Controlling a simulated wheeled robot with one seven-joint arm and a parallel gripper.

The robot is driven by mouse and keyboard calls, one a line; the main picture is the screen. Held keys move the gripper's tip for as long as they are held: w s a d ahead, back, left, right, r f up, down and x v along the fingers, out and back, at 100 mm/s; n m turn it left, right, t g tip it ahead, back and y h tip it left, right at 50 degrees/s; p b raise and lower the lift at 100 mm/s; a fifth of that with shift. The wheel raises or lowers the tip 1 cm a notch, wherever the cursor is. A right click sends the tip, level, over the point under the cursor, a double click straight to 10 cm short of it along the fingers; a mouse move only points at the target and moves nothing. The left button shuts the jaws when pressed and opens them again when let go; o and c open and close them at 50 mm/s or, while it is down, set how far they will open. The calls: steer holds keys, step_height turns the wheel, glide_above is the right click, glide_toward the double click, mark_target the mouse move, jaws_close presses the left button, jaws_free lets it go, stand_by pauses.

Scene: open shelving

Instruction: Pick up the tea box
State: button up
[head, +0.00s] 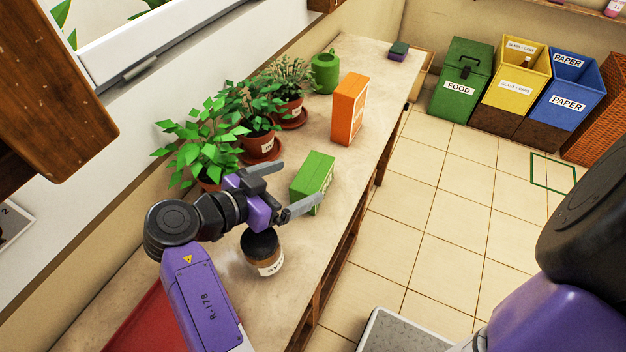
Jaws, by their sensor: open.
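A green box (313,174) stands on the long counter, with pale marks on its side facing the floor; I take it to be the tea box, though its label is not readable. My gripper (302,181) is open, with its two grey fingers spread toward this box. One finger shows at the box's upper left and the other overlaps its lower front. Whether the fingers touch the box cannot be told. A taller orange box (348,112) stands farther along the counter.
A dark-lidded jar (263,252) stands close below my gripper. Several potted plants (257,133) line the wall side. A green watering can (325,73) stands beyond them. The counter (318,228) ends at a right-hand edge above the tiled floor. Sorting bins (463,88) stand at the back.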

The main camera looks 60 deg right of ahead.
mark_target(310, 176)
steer(key=p+x, duration=0.1)
steer(key=x, duration=0.3)
steer(key=shift+s+d, duration=0.1)
steer(key=shift+d, duration=0.25)
steer(key=shift+f, duration=0.1)
steer(key=c, duration=1.9)
